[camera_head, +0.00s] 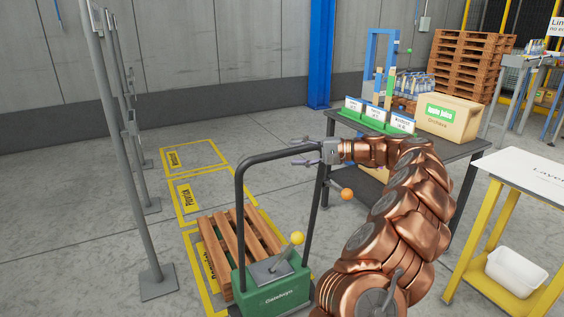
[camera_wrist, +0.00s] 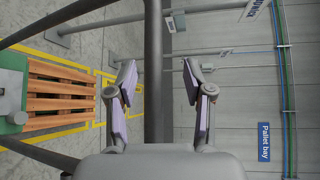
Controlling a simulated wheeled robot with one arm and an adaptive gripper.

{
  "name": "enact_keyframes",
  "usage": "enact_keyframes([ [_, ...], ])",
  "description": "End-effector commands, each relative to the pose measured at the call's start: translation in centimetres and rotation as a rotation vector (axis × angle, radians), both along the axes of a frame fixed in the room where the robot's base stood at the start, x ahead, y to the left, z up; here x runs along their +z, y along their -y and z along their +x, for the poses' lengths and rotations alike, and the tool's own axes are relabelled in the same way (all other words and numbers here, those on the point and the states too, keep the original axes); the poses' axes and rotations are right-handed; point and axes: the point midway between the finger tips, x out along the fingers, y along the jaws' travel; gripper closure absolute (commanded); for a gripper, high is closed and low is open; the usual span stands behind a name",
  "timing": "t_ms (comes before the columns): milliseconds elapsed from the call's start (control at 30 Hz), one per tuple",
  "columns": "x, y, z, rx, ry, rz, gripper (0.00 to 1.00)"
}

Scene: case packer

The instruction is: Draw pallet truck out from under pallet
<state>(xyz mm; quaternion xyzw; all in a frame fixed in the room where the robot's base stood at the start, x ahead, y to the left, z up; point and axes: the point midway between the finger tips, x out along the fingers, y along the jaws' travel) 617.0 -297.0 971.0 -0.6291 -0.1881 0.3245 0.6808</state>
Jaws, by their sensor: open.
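The pallet truck has a green body (camera_head: 272,288) with a grey top plate and a lever with a yellow knob (camera_head: 297,238). Its black hoop handle (camera_head: 241,195) rises above the body. A wooden pallet (camera_head: 238,238) lies behind the body, and the truck's forks are hidden. My gripper (camera_head: 302,152) is at the upper right of the handle. In the wrist view its fingers (camera_wrist: 158,82) are open, with the dark handle bar (camera_wrist: 156,45) passing between them, not clamped. The pallet also shows at the left there (camera_wrist: 60,95).
Yellow floor bays (camera_head: 190,160) run beyond the pallet. A grey post (camera_head: 120,150) stands left of it. A dark table (camera_head: 455,150) with a carton (camera_head: 448,117) is at right, near a yellow-legged stand (camera_head: 490,220).

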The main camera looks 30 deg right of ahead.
Motion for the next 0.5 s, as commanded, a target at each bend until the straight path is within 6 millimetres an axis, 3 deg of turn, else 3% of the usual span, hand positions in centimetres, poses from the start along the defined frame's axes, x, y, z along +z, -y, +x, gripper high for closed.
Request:
enact_keyframes([
  [100,-1.1,2.2,-0.2,-0.039,0.006,0.009,0.48],
  [200,-1.2,2.6,-0.2,-0.048,0.010,0.010,0.48],
  [500,-1.5,0.8,1.7,-0.044,0.011,0.011,0.48],
])
